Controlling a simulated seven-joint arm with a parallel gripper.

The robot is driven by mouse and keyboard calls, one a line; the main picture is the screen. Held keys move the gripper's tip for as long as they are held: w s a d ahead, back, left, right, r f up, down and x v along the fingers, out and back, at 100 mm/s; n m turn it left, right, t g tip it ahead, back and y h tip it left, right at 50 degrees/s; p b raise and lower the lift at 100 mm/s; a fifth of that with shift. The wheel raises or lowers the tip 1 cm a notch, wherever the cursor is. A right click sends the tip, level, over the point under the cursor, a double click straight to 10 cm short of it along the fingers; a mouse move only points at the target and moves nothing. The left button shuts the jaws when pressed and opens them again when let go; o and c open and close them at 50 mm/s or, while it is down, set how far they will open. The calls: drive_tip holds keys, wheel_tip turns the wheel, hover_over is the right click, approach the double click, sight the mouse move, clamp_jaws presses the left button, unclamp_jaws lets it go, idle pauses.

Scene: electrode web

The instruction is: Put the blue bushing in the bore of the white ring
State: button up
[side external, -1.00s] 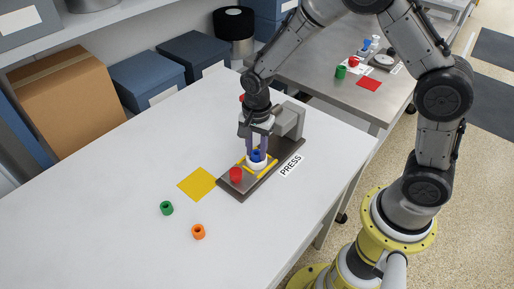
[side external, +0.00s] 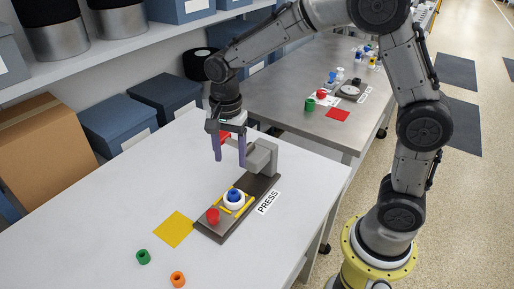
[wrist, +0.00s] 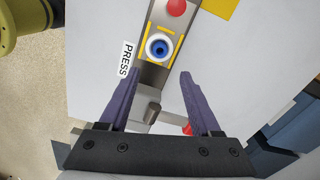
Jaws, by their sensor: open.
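The blue bushing (side external: 235,194) sits inside the white ring (side external: 233,204), with its top showing above the ring. In the wrist view the blue bushing (wrist: 158,46) is surrounded by the white ring (wrist: 150,53), near the middle of it. The ring stands between yellow strips on the dark press plate (side external: 212,232). My gripper (side external: 230,163) is open and empty, raised above and behind the ring. In the wrist view its purple fingers (wrist: 155,75) are spread wide with nothing between them. How deep the bushing sits is hard to tell.
A red cylinder (side external: 213,216) stands on the plate's near end, and the grey press block (side external: 262,157) at its far end. A yellow square (side external: 174,229), a green bushing (side external: 143,257) and an orange bushing (side external: 178,279) lie to the left. The left table is mostly clear.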

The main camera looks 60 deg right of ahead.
drive_tip(key=s+d+r+n+t, duration=0.3)
drive_tip(key=s+r+n, duration=0.4)
drive_tip(key=s+r, duration=0.3)
drive_tip(key=s+d+n+t, duration=0.2)
drive_tip(key=s+n, duration=0.6)
drive_tip(key=s, duration=0.3)
drive_tip(key=shift+s+f+t, duration=0.3)
